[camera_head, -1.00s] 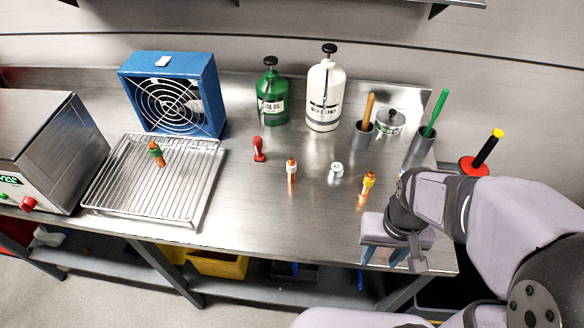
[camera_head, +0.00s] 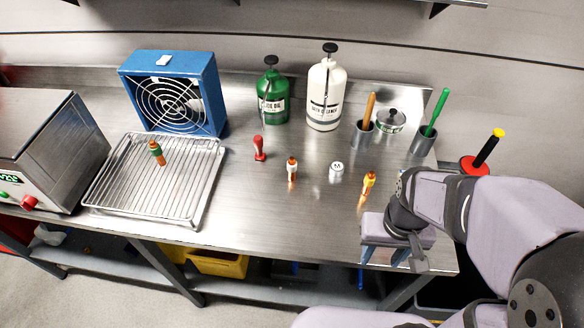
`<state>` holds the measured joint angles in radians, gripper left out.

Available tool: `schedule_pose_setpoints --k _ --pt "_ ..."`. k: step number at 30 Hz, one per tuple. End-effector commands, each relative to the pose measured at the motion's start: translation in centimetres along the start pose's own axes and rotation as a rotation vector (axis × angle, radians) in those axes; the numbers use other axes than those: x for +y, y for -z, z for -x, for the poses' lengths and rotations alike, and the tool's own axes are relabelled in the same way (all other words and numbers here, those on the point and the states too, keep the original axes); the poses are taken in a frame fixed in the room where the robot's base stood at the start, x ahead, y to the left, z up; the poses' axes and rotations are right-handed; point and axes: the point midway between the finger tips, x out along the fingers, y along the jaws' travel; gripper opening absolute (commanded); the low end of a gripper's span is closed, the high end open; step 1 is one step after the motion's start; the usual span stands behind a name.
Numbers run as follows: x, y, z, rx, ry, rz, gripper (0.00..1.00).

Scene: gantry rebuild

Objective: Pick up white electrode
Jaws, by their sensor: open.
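The white electrode (camera_head: 292,169) stands upright on the steel bench (camera_head: 255,195), near its middle. It has an orange body with a white collar. My gripper (camera_head: 384,258) is at the bench's front right, pointing down, to the right of the white electrode and closer to the front edge. Its two blue-grey fingers are apart, with nothing seen between them. A yellow electrode (camera_head: 368,184) stands between the white one and my arm.
A red stamp-like piece (camera_head: 259,149) and a small white-topped cap (camera_head: 336,171) flank the white electrode. Behind are a blue fan (camera_head: 177,92), a green bottle (camera_head: 272,97), a white bottle (camera_head: 326,95) and a cup with a brown handle (camera_head: 364,134). The bench's front middle is clear.

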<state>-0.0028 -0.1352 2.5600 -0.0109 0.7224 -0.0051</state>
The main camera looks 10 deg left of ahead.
Motion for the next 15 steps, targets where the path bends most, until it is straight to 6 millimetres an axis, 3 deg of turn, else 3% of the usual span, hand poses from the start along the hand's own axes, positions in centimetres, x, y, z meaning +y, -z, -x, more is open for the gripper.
schedule_pose_setpoints --k 5,8,12,15 --pt "1.1 -1.4 -0.5 -0.068 -0.073 0.143 0.42" --pt "2.8 -2.6 -0.7 -0.146 -0.167 0.312 0.42" --pt "6.7 -3.5 0.1 -0.293 -0.362 0.625 0.42" --pt "9.7 -2.5 1.7 -0.404 -0.535 0.861 0.42"
